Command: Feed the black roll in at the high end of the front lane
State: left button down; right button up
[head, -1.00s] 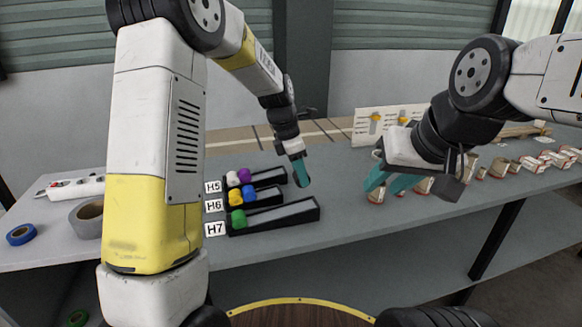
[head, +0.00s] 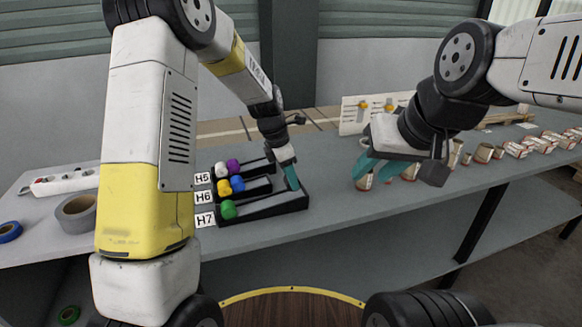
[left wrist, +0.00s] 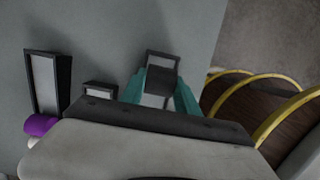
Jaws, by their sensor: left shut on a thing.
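The front lane, labelled H7 (head: 262,211), is a black-walled chute with a pale floor and a green roll (head: 229,210) at its left, low end. My left gripper (head: 291,178) is over its right, high end. In the left wrist view, its teal fingers (left wrist: 161,92) are on either side of a dark block-like shape (left wrist: 162,79), which looks like the black roll, with the pale lane floor around it. In the head view the roll cannot be made out. My right gripper (head: 366,168) is open and empty above the table, to the right of the lanes.
Behind are lane H6 with yellow and blue rolls (head: 238,184) and lane H5 with white and purple rolls (head: 233,165). Grey tape (head: 76,215) and a power strip (head: 66,181) lie left. Several small cartons (head: 484,153) stand right.

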pick_arm(q)
jog(key=shift+f, duration=0.2)
jog(key=shift+f, duration=1.05)
jog(key=c, duration=0.8)
grip_release()
jog(key=o, duration=0.3)
jog(key=shift+r, duration=4.25)
